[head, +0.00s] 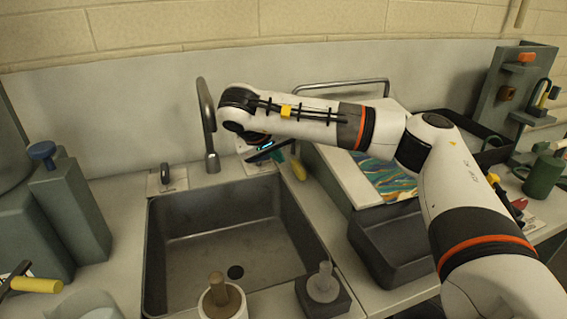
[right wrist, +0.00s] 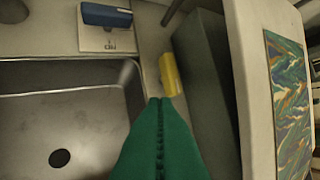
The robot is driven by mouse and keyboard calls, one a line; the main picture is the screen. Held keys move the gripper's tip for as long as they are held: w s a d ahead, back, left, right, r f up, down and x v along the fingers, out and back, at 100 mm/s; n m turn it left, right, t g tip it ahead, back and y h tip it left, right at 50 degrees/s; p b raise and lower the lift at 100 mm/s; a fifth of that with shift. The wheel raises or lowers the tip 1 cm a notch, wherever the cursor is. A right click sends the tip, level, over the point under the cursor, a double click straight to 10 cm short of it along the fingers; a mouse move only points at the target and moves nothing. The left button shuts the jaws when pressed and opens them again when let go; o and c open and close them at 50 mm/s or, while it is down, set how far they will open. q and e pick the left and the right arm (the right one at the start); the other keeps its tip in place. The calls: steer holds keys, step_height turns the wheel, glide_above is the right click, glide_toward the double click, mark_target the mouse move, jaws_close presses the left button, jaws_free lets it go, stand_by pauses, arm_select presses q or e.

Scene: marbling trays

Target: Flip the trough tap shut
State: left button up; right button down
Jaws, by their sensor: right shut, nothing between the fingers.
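The sink-like trough (head: 235,240) is dark grey and empty, with a round drain; it also fills the left of the right wrist view (right wrist: 60,125). A blue tap lever (right wrist: 106,15) lies across a small white labelled plate (right wrist: 105,40) behind the trough's back right corner. In the head view my arm mostly hides that plate. A second plate with an upright dark lever (head: 166,174) stands at the back left corner. I cannot tell which is named the trough tap. My right gripper (right wrist: 157,101) has green fingers, shut and empty, apart from the blue lever. My left gripper is out of view.
A curved grey spout (head: 208,120) rises behind the trough. A yellow piece (right wrist: 169,75) lies right of the trough's back corner. A marbled sheet (head: 385,178) and a dark tray (head: 385,245) are on the right. Two knobbed pieces stand in front.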

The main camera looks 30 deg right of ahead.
mark_target(298, 169)
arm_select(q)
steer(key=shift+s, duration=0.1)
arm_select(e)
steer(key=x, duration=0.9)
steer(key=shift+f, duration=0.1)
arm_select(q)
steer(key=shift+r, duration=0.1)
